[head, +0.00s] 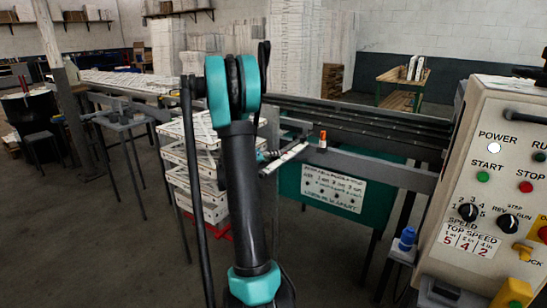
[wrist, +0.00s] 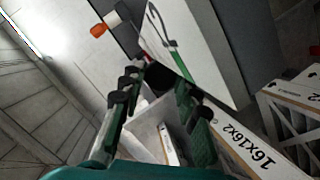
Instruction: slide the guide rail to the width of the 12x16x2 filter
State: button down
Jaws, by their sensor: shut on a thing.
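My gripper (wrist: 160,80) shows in the wrist view, its fingers closed around a small dark piece (wrist: 157,73) that looks like the handle of the guide rail. The fingertips cover much of it. In the head view my arm hides part of the conveyor, and a pale strip (head: 285,158), apparently on the guide rail, shows just right of the arm. A white and orange knob (head: 322,139) stands at its far end; it also shows in the wrist view (wrist: 101,28). I cannot make out a 12x16x2 label.
A sign (head: 333,187) hangs on a teal panel under the conveyor. A control cabinet (head: 500,180) stands at the right, with a blue bottle (head: 407,238) beside it. Stacked white boxes (head: 195,165) stand left of my arm.

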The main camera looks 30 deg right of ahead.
jog(key=s+a, duration=0.3)
jog(key=a, duration=0.4)
jog(key=s+a, duration=0.3)
jog(key=a, duration=0.5)
jog(key=shift+s, duration=0.1)
jog(key=c, duration=1.1)
grip_release()
jog(key=shift+a, duration=0.1)
jog(key=v, duration=1.2)
jog(key=shift+f, duration=0.1)
jog(key=s+a+f+n+y, duration=0.3)
jog(key=s+f+y, duration=0.4)
jog(key=s+f, duration=0.35)
jog(key=s+a+f+n+y, duration=0.2)
jog(key=s+a+f+y, duration=0.2)
jog(key=s+a+y, duration=0.3)
jog(key=a, duration=0.4)
jog(key=shift+s+n, duration=0.3)
jog(key=shift+s, duration=0.05)
